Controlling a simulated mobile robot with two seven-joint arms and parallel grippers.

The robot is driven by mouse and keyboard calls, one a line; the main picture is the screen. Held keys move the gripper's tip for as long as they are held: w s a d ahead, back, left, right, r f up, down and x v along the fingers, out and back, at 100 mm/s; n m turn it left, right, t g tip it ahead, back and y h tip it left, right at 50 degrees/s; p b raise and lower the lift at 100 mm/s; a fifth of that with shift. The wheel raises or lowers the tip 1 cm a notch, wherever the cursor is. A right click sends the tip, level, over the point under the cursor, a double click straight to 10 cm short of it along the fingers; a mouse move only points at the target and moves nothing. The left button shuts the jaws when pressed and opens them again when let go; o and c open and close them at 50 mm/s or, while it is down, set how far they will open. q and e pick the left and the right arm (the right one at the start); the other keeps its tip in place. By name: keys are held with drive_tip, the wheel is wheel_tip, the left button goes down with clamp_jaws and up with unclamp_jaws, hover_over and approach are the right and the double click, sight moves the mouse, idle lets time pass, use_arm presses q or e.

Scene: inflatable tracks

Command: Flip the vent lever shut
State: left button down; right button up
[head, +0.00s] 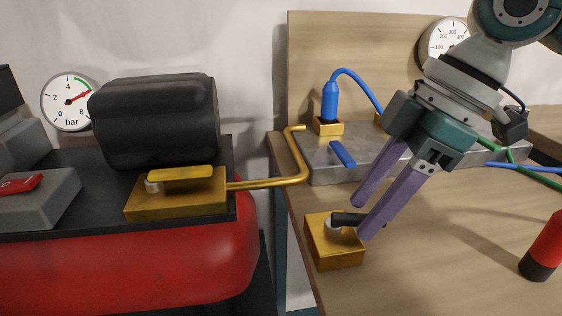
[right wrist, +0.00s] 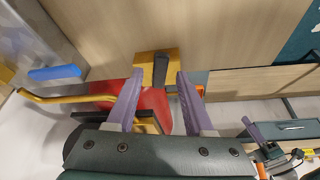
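A brass block (head: 338,251) sits on the wooden table near its left edge, with a black lever (head: 347,219) on a pale round pivot on top. The lever points right, roughly level. I take it as the vent lever, though no label shows. My right gripper (head: 362,219) is open at the lever's free end, its purple fingers pointing down. In the right wrist view the lever (right wrist: 160,69) appears between the two spread fingers; contact cannot be told. What looks like part of my left gripper (right wrist: 252,130) shows at the lower right of that view; its opening is unclear.
A red tank (head: 130,270) at left carries a brass valve (head: 175,203) with a yellow handle. A bent brass pipe (head: 270,184) reaches from it toward the table. A grey manifold (head: 320,168) with blue hoses stands behind. A red-black cylinder (head: 545,247) stands right.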

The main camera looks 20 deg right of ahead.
drive_tip(key=c, duration=0.7)
clamp_jaws()
drive_tip(key=shift+w+d+r+n+p, duration=0.1)
drive_tip(key=shift+w+r+n+p, duration=0.15)
drive_tip(key=shift+n+p, duration=0.45)
drive_tip(key=shift+w+f+n+g+y+p, duration=0.1)
drive_tip(key=shift+w+n+g+y+p, duration=0.15)
drive_tip(key=shift+n, duration=0.2)
drive_tip(key=shift+f+n+g+y+p, duration=0.1)
drive_tip(key=shift+n+g, duration=0.25)
drive_tip(key=shift+n, duration=0.1)
drive_tip(key=o, duration=0.7)
unclamp_jaws()
drive_tip(key=shift+d, duration=0.1)
